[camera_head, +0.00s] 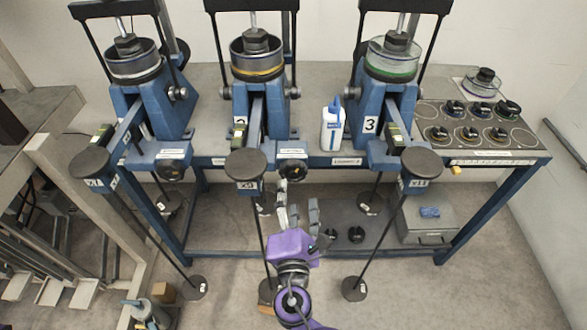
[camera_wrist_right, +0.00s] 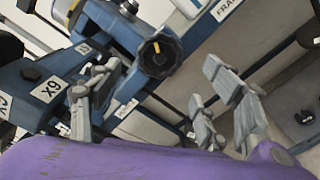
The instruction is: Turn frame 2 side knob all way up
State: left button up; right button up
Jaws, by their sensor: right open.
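In the right wrist view the knob (camera_wrist_right: 157,57) is scalloped, with a yellow mark towards the top of the picture. My purple right gripper (camera_head: 298,202) is open and empty, just below the knob in the head view. In the wrist view its grey fingers (camera_wrist_right: 155,92) are spread on either side of the knob, apparently not touching it. My left gripper is not in view.
Frame 1 (camera_head: 155,105) stands left and frame 3 (camera_head: 383,110) right, each with a long lever. A white bottle (camera_head: 332,130) stands between frames 2 and 3. A panel with several black knobs (camera_head: 475,125) is at right. A grey box (camera_head: 428,222) sits on the lower shelf.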

aim_at(293, 174)
jog(key=w, duration=0.9)
jog(key=shift+p, duration=0.3)
jog(key=shift+s, duration=0.15)
jog(key=c, duration=1.6)
